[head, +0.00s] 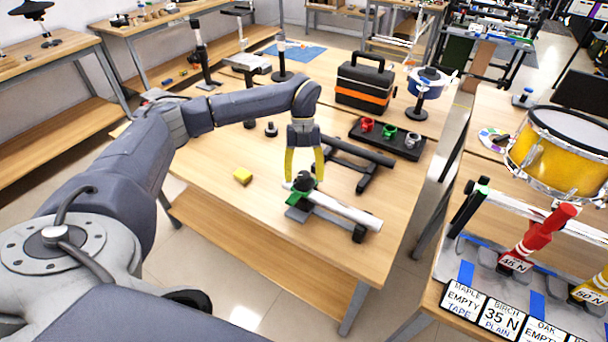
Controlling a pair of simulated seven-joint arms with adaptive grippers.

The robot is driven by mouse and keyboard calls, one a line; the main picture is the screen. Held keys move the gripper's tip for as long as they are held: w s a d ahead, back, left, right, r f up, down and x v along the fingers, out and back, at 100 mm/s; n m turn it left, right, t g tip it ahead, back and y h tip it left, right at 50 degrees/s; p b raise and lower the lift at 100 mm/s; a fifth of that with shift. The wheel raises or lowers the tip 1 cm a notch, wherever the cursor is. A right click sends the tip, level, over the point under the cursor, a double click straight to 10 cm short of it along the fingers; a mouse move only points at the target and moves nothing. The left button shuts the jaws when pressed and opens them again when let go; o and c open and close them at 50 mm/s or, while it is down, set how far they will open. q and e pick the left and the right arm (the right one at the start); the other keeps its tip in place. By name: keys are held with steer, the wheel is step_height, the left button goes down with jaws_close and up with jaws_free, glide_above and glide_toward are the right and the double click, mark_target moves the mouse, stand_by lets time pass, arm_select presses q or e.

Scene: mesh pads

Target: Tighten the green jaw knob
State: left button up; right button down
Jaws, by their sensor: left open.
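My left gripper (304,179) has yellow fingers and points down over the wooden table, open. Its fingertips are on either side of a dark knob (304,183) on top of a green jaw (296,197). I cannot tell whether the fingers touch the knob. The green jaw sits near the left end of a white tube (343,210), on a dark grey base (297,214). The green part is partly hidden by the knob and fingers. My right gripper is not in view.
The table front left is clear.

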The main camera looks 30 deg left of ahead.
arm_select(q)
steer(key=c, duration=1.3)
steer(key=shift+m, duration=0.3)
steer(key=m+g+y, duration=0.1)
steer(key=m+y, duration=0.1)
steer(key=m, duration=0.2)
steer(key=shift+d+m, duration=0.1)
steer(key=shift+m, duration=0.2)
steer(key=m+y, duration=0.1)
steer(key=m, duration=0.2)
steer(key=m+y, duration=0.1)
steer(key=m, duration=0.2)
steer(key=shift+s+m, duration=0.1)
steer(key=shift+m, duration=0.2)
steer(key=m+t+y, duration=0.1)
steer(key=m, duration=0.2)
steer(key=m+t+y, duration=0.1)
steer(key=m, duration=0.2)
steer(key=m+t, duration=0.1)
steer(key=m, duration=0.2)
steer(key=m+t+y, duration=0.1)
steer(key=m, duration=0.2)
steer(key=shift+f, duration=0.1)
